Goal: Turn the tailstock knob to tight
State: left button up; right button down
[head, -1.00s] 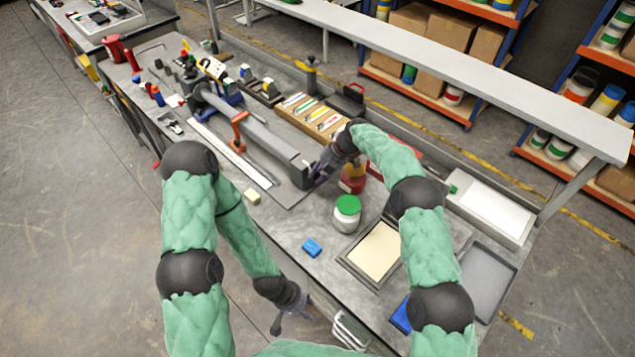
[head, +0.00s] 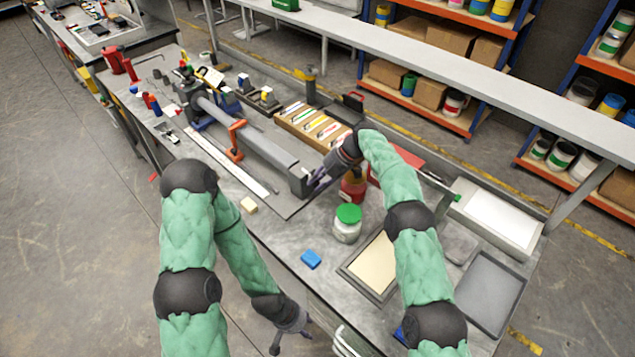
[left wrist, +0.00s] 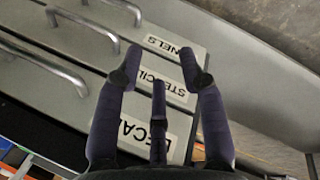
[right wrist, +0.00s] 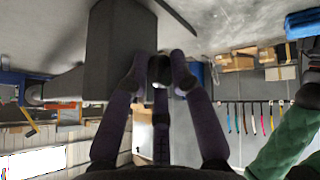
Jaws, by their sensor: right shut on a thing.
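The tailstock (head: 299,181) is a dark grey block at the near end of a long grey tube on the bench. In the right wrist view it is a large dark block (right wrist: 118,45) at upper left. My right gripper (head: 318,179) is at the tailstock's right end face. In the right wrist view its fingers (right wrist: 159,70) close around a small dark knob (right wrist: 160,72), mostly hidden between them. The knob's setting cannot be read. My left gripper (head: 293,332) is open and empty off the bench's front edge, facing labelled drawers (left wrist: 130,75) in the left wrist view.
A red container (head: 353,187) and a green-lidded jar (head: 347,224) stand close to my right gripper. A pen box (head: 314,124) lies behind the tube. A framed screen (head: 346,270), a blue block (head: 311,259) and a grey tray (head: 490,291) lie nearer right.

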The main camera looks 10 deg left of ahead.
jog(key=c, duration=1.1)
grip_release()
jog(key=shift+s+f, duration=0.35)
jog(key=shift+f, duration=0.05)
jog(key=shift+c, duration=0.2)
jog(key=shift+w+d+r, duration=0.15)
jog(key=shift+w+r, duration=0.05)
jog(key=shift+r, duration=0.25)
jog(key=v, duration=0.7)
